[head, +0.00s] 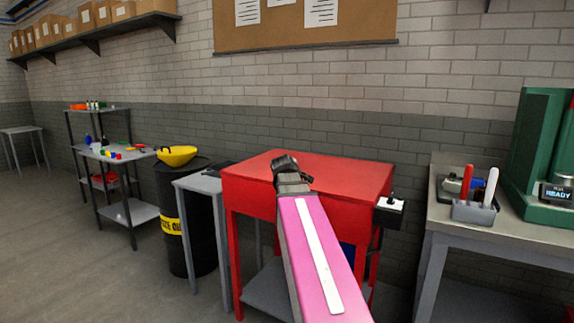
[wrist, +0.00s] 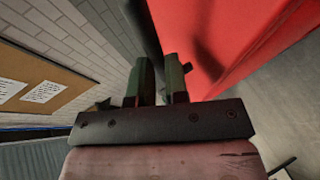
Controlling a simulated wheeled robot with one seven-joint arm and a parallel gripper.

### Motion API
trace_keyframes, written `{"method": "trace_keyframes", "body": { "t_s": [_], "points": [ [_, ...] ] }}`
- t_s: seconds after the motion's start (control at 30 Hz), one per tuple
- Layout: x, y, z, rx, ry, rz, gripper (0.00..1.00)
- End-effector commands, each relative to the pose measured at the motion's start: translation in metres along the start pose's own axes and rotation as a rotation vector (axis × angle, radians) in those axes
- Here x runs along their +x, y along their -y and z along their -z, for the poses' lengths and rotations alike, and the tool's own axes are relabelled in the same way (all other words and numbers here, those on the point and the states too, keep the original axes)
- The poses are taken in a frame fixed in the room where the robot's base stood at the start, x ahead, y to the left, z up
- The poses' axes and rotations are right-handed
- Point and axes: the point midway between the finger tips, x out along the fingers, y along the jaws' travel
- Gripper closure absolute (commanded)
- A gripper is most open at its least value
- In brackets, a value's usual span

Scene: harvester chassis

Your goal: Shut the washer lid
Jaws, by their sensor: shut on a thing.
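The red parts washer (head: 248,199) stands on legs against the wall, in the middle of the head view. Its red lid (head: 340,172) lies across the top, looking about level, and I see no open gap under it. My arm covers part of the washer's front.
A grey side table (head: 203,182) and a black barrel (head: 172,205) with a yellow funnel (head: 178,155) stand left of the washer. A small black box (head: 389,210) hangs on its right side. A grey workbench (head: 450,232) is at the right. Floor at the left front is clear.

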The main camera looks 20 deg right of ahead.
Motion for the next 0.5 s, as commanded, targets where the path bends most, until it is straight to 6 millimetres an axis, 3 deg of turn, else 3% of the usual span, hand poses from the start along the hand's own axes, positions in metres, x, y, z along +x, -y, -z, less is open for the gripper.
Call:
{"method": "trace_keyframes", "body": {
  "t_s": [0.13,0.5],
  "points": [
    [0.003,0.012,-0.002,0.008,0.005,0.02,1.0],
    [0.005,0.017,-0.003,0.012,0.004,0.024,1.0]
  ]
}}
